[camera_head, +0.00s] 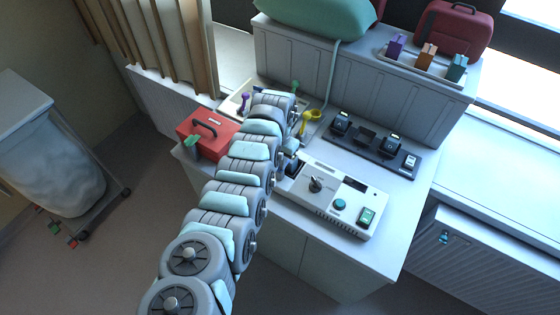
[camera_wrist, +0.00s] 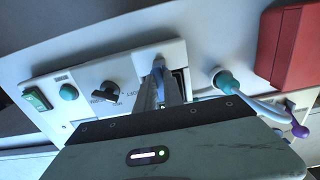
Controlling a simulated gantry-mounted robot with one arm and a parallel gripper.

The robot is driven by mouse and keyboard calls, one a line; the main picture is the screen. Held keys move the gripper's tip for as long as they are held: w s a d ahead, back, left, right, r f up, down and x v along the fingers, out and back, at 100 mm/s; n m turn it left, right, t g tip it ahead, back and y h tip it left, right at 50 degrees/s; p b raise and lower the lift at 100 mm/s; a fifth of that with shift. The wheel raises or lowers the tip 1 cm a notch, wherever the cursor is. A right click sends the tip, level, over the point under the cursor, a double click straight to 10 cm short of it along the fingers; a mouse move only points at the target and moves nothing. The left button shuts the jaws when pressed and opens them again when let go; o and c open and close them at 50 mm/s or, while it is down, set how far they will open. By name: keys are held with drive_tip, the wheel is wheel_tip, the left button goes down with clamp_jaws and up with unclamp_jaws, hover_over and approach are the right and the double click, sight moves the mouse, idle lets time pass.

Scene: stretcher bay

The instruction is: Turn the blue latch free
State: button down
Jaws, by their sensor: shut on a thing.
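The white control box (camera_head: 330,212) stands on the counter, right of my arm in the head view. In the wrist view, my gripper (camera_wrist: 160,88) reaches over the end of the box (camera_wrist: 80,80) beside the black knob (camera_wrist: 108,91). A dark recess lies just right of the fingers. The latch's exact angle is hard to tell. In the head view, my arm and wrist cover the latch and the fingertips.
A teal button (camera_head: 339,204) and green switch (camera_head: 367,216) are on the box. A black charger strip (camera_head: 370,148) lies behind. A red case (camera_head: 208,135) is left of my arm. A teal-capped tube (camera_wrist: 225,82) is close right of the fingers in the wrist view.

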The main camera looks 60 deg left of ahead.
drive_tip(key=shift+m, duration=0.3)
drive_tip(key=m+p, duration=0.1)
drive_tip(key=m, duration=0.2)
drive_tip(key=shift+m, duration=0.3)
drive_tip(key=m+p, duration=0.1)
drive_tip(key=m, duration=0.3)
drive_tip(key=shift+m, duration=0.3)
drive_tip(key=m, duration=0.4)
drive_tip(key=shift+m, duration=0.3)
drive_tip(key=m, duration=0.4)
drive_tip(key=shift+m+p, duration=0.3)
drive_tip(key=c, duration=1.5)
unclamp_jaws()
drive_tip(key=shift+o, duration=0.2)
drive_tip(key=shift+r, duration=0.1)
